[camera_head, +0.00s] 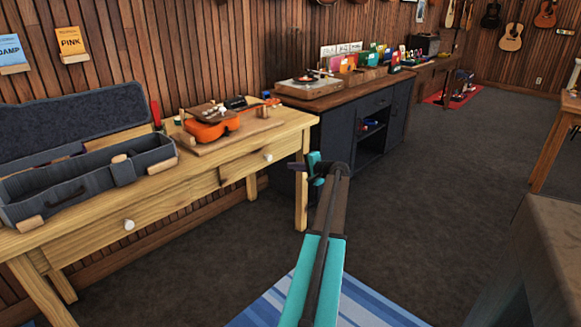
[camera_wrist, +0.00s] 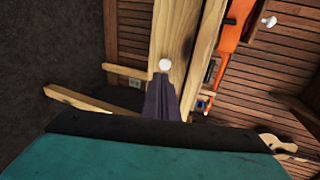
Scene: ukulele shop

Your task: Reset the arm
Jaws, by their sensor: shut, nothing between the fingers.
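My gripper (camera_head: 297,167) is at the end of my teal arm in the head view, just right of the light wooden table's (camera_head: 232,149) front right leg. Its dark fingers point left. In the wrist view the purple fingers (camera_wrist: 162,102) are together with nothing between them. They appear just below a white drawer knob (camera_wrist: 165,65) there; I cannot tell whether they touch it.
An orange ukulele (camera_head: 212,130) lies on a board on the table. An open dark instrument case (camera_head: 85,187) sits to its left. A dark cabinet (camera_head: 337,137) stands behind my gripper. A striped blue rug (camera_head: 268,305) lies below.

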